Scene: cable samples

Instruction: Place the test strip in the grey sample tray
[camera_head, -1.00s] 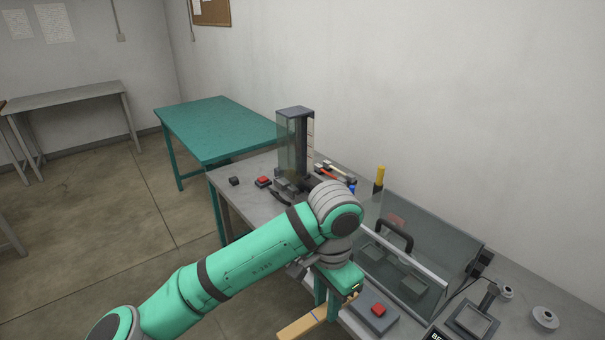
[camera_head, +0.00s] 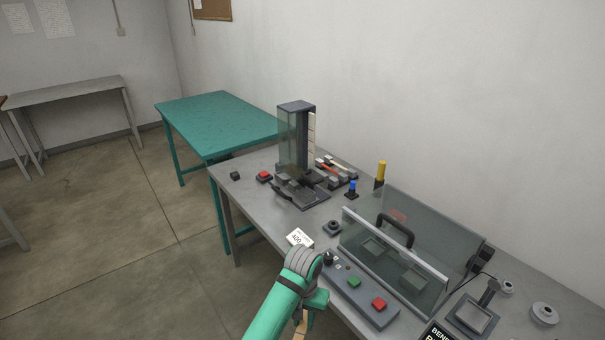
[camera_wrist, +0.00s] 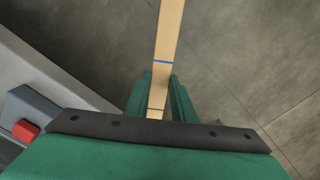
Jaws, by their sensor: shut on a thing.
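The test strip (camera_wrist: 168,35) is a long tan strip with a blue line and a dark line across it. My gripper (camera_wrist: 158,92) is shut on it near one end, and the strip runs up out of the wrist view over the floor. In the head view the strip (camera_head: 300,326) shows only as a short tan piece below my gripper, at the front edge of the grey bench (camera_head: 258,212). I cannot tell for sure which item is the grey sample tray.
A clear-sided guard box with a black handle (camera_head: 396,231) stands on the bench's right part. A control box with a red button (camera_head: 379,304) lies before it. A tall dark press (camera_head: 296,140) stands farther back. A green table (camera_head: 215,122) is behind, bare.

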